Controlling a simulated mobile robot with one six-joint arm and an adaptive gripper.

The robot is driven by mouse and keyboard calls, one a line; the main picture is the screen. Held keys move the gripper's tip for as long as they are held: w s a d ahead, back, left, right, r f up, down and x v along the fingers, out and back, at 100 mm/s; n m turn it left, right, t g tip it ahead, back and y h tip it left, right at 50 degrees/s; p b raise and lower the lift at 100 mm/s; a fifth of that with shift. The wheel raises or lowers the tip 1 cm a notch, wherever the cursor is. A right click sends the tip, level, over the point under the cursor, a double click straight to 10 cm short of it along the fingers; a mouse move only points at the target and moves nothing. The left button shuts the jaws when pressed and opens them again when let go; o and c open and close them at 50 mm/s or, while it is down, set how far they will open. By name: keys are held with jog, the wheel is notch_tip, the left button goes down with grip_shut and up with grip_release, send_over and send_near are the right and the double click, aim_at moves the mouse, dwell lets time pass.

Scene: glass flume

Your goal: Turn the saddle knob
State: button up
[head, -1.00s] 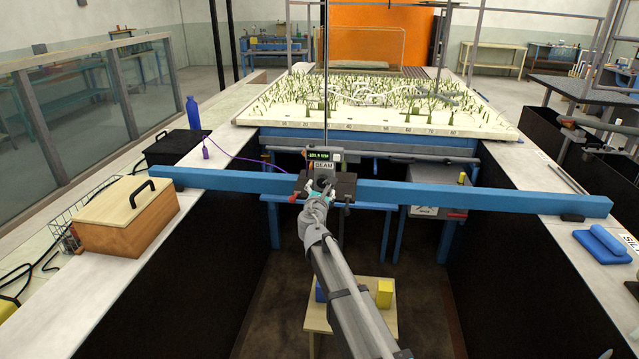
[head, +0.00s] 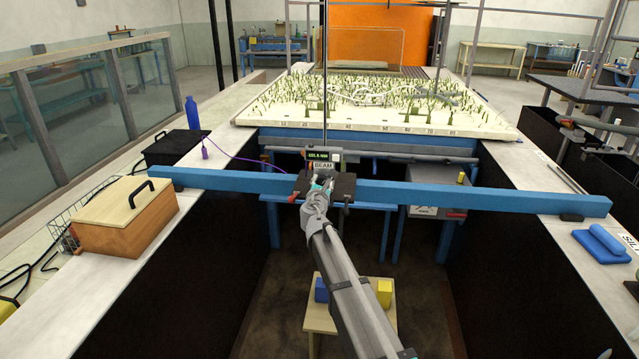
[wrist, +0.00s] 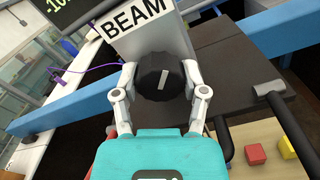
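The saddle knob (wrist: 162,78) is a round black knob with a white pointer line, on the grey face below the BEAM label (wrist: 135,14) in the wrist view. My gripper (wrist: 160,74) has one finger on each side of the knob, and both fingertips appear to press on its rim. In the head view my gripper (head: 321,184) is at the front of the dark saddle (head: 345,187) and hides the knob. The saddle sits on the blue beam (head: 480,196). A small green-lit display (head: 319,156) stands above the BEAM label; its digits are too small to read surely.
The beam spans the dark flume channel between two side ledges. A wooden box (head: 125,215) with a black handle stands on the left ledge, and a blue roller (head: 603,243) lies on the right. A stool (head: 318,318) with coloured blocks stands below my arm.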

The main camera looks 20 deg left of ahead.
jog(key=c, duration=0.5)
jog(key=o, duration=1.2)
jog(key=shift+c, duration=0.2)
jog(key=shift+s, duration=0.1)
jog(key=v, duration=1.1)
jog(key=shift+s, duration=0.4)
